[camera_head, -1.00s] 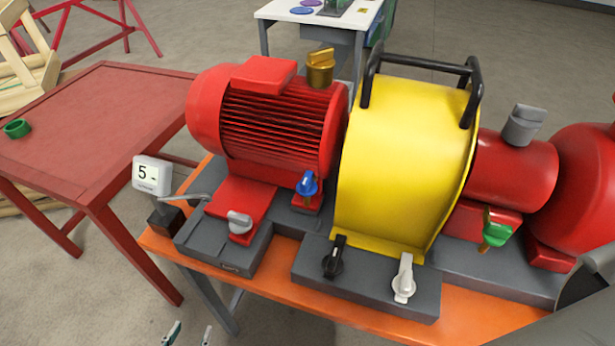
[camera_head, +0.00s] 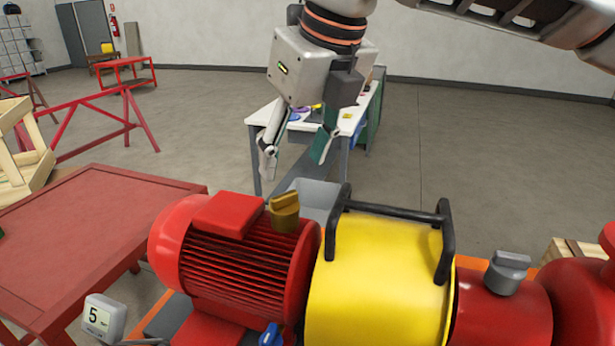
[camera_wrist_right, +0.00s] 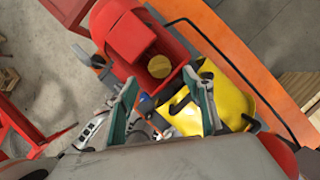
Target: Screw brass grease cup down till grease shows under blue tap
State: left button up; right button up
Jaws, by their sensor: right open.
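The brass grease cup (camera_head: 285,212) stands upright on the red motor (camera_head: 235,262), near its right end, and looks like a winged knob. It also shows from above in the right wrist view (camera_wrist_right: 159,66), ahead of my fingers. My right gripper (camera_head: 296,158) is open and empty, pointing down above and beyond the cup, not touching it. The blue tap (camera_head: 270,336) shows only its top at the bottom edge of the head view. The area under it is out of frame, so no grease can be seen. My left gripper is not in the head view.
A yellow guard (camera_head: 375,285) with a black handle (camera_head: 440,240) stands right of the motor. A grey cup (camera_head: 507,272) sits further right. A white display (camera_head: 104,318) reading 5 stands at lower left. A red table (camera_head: 80,240) is at left, with a white table (camera_head: 258,117) behind.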

aim_at(284, 193)
jog(key=p+x, duration=0.1)
jog(key=x, duration=0.6)
jog(key=shift+s+a+f, duration=0.1)
jog(key=shift+f, duration=0.05)
jog(key=c, duration=1.1)
